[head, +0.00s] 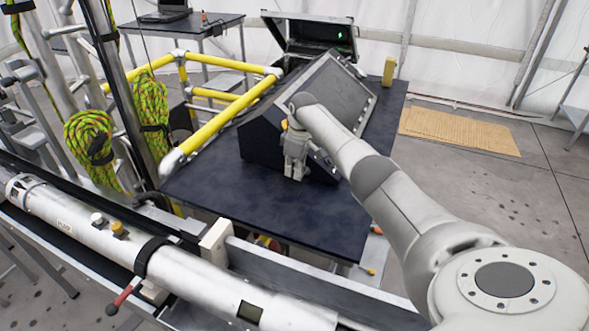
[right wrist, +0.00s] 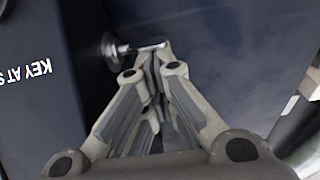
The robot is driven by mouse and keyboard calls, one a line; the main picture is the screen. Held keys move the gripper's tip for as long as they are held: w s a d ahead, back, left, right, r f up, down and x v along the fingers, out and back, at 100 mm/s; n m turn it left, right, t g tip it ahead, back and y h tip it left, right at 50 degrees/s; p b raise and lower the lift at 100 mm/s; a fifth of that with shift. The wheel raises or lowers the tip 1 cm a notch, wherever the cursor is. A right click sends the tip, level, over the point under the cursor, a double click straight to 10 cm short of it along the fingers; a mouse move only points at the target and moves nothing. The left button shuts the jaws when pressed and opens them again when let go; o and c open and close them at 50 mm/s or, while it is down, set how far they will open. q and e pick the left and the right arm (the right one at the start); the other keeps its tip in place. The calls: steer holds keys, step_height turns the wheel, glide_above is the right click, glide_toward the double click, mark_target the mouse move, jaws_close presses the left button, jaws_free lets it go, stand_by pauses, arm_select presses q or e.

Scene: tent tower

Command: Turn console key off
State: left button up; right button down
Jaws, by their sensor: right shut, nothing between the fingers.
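The console (head: 262,145) is a dark, slope-faced box on the dark blue table. In the right wrist view, a metal key (right wrist: 125,48) sticks out of the console's dark side panel (right wrist: 60,100), its thin bar pointing to the right. My right gripper (head: 294,176) is low beside the console's near side. In the right wrist view its closed fingertips (right wrist: 158,55) are at the outer end of the key's bar, with nothing between them. I cannot tell whether they touch the key. In the head view the key cannot be made out. My left gripper is not in view.
White lettering (right wrist: 27,82) beginning "KEY AT S" is on the panel. The blue table (head: 220,190) is clear in front of the console. A yellow railing (head: 225,115) runs along its left, an open black case (head: 312,40) stands behind, and a yellow object (head: 389,70) is at the far corner.

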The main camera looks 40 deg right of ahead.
steer(key=shift+f, duration=0.3)
